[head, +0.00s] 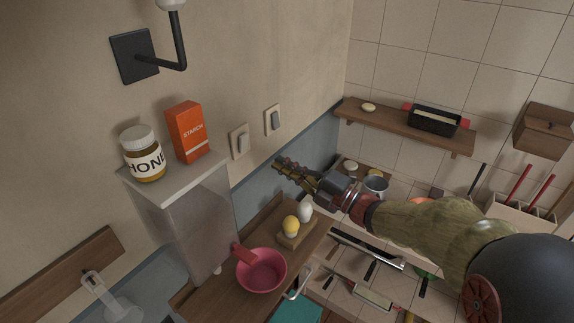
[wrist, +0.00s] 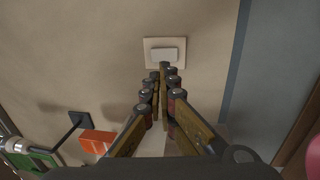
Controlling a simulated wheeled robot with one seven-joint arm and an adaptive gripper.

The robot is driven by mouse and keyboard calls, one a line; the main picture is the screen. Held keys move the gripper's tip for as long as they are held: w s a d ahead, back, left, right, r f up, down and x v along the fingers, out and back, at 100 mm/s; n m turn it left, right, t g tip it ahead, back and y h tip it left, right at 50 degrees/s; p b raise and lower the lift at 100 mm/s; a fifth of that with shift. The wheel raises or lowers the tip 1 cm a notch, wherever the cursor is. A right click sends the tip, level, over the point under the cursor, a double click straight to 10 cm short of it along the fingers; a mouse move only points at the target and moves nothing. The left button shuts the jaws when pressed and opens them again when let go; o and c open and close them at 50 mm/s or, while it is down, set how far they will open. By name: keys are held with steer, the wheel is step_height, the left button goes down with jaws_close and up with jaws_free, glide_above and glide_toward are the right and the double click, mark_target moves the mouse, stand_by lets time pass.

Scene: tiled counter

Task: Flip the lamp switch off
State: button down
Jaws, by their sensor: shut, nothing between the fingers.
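Two pale wall plates with rocker switches are on the beige wall in the head view: a left switch (head: 239,142) and a right switch (head: 273,121). A wall lamp with a black square mount (head: 134,55) is at the upper left, its top cut off by the frame. My gripper (head: 279,162) is shut and empty, below the right switch in the picture. In the wrist view, the shut fingers (wrist: 163,72) point at one switch plate (wrist: 165,53), its lower edge close to the tips. I cannot tell whether they touch. The other switch does not show there.
A honey jar (head: 143,154) and a starch box (head: 188,132) stand on a grey cabinet (head: 181,216) left of the switches. An egg holder (head: 294,236) and a pink pan (head: 262,272) are on the wooden counter below. The wall around the switches is clear.

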mark_target(244, 142)
steer(key=x, duration=1)
steer(key=shift+a, duration=0.1)
steer(key=shift+w+a+r+g+h+p, duration=0.2)
steer(key=shift+a+r+g+h+p, duration=0.25)
steer(key=shift+p, duration=0.5)
steer(key=shift+d, duration=0.1)
steer(key=shift+f, duration=0.3)
